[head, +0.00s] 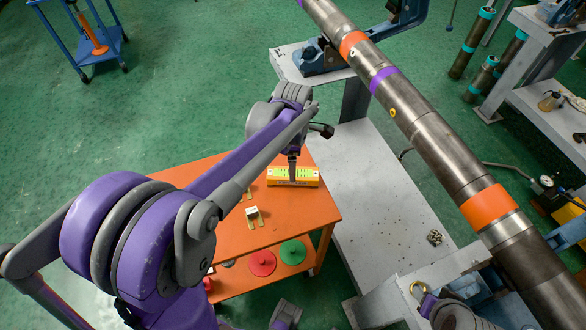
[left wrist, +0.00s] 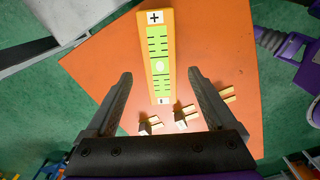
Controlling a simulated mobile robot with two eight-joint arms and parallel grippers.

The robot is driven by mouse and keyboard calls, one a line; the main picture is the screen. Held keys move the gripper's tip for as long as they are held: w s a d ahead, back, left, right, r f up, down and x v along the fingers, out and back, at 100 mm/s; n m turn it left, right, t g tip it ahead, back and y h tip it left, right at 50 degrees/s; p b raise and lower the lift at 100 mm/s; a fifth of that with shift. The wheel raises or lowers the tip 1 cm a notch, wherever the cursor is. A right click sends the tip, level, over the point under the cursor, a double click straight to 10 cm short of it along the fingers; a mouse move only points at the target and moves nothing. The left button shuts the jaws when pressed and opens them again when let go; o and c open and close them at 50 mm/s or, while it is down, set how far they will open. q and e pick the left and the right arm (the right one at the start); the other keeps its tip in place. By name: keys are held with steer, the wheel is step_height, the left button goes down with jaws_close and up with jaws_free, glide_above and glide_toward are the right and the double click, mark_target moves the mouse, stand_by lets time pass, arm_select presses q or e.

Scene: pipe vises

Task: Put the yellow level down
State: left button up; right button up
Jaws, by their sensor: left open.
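The yellow level (head: 308,183) has a green scale face and lies on the orange table top (head: 190,175) near its far right edge. In the left wrist view the level (left wrist: 159,50) runs lengthwise away from me, with a plus mark at its far end and its near end between my finger lines. My left gripper (left wrist: 160,73) is open with a finger on either side of the level and gaps on both sides. In the head view my left gripper (head: 292,170) is right at the level and partly hides it; contact cannot be told.
Small yellow-and-white pieces (head: 253,216) lie on the table nearer me. Red (head: 262,262) and green (head: 292,251) discs sit on a lower shelf. A grey bench (head: 385,205) and a long banded pipe (head: 430,130) stand to the right. The table's left part is clear.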

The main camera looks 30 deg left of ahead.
arm_select(q)
step_height(320, 180, up, 6)
steer(key=s+d+f+m+t, duration=0.2)
steer(key=s+d+m, duration=0.1)
steer(key=s+m, duration=0.5)
steer(key=s+d+f+m+t, duration=0.3)
steer(key=s+m, duration=0.5)
steer(key=m, duration=0.7)
steer(key=shift+s+d, duration=0.3)
steer(key=shift+d, duration=0.1)
